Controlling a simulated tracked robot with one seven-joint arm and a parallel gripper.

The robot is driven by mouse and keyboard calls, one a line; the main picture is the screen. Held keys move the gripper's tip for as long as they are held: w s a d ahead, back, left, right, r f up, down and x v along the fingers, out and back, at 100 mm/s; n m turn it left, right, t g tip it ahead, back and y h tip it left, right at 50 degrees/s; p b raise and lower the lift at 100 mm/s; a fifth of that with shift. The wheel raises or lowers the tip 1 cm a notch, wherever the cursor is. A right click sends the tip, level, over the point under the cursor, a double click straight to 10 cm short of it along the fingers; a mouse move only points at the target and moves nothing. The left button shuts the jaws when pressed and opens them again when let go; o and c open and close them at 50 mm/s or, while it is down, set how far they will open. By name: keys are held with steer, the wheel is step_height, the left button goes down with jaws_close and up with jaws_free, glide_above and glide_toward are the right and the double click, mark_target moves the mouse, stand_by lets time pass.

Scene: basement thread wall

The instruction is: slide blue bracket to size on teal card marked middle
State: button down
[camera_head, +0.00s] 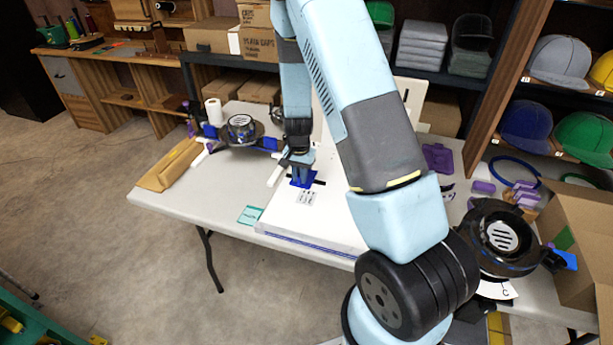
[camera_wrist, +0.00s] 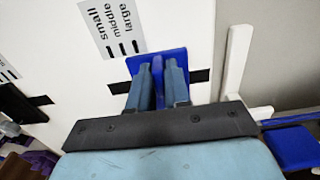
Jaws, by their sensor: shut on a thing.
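The blue bracket (camera_head: 298,184) sits over a black slot on the white board (camera_head: 300,225). In the wrist view the bracket (camera_wrist: 145,59) shows as a blue plate with a ridge. My gripper (camera_head: 300,170) is shut on that ridge; its fingers (camera_wrist: 158,72) stand on either side of it. A size label (camera_wrist: 112,28) reading small, middle, large has tick marks close to the bracket's left corner; I cannot tell exactly which mark it lines up with. The teal card (camera_head: 249,215) lies at the table's front edge, left of the board; its writing is too small to read.
A white upright strip (camera_wrist: 236,62) stands right of the bracket. An open carton (camera_head: 588,225) stands at the right.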

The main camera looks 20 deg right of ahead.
steer(key=c, duration=1.2)
jaws_free()
steer(key=shift+o, duration=0.2)
step_height(320, 180, up, 14)
steer(key=shift+f, duration=0.15)
steer(key=s+d+r+n+t+y, duration=0.1)
steer(key=s+r+n, duration=0.1)
steer(key=s+r, duration=0.5)
steer(key=s+r+n+t, duration=0.1)
steer(key=s+r, duration=0.3)
steer(key=r, duration=0.8)
steer(key=s+r+n+t, duration=0.1)
steer(key=s+r, duration=0.3)
steer(key=s, duration=0.5)
steer(key=s+d+r+n+t+h, duration=0.1)
steer(key=s+r+n+t, duration=0.1)
steer(key=s+r, duration=0.3)
steer(key=s+n, duration=0.1)
steer(key=s, duration=0.3)
steer(key=shift+d+t, duration=0.2)
steer(key=shift+t, duration=0.1)
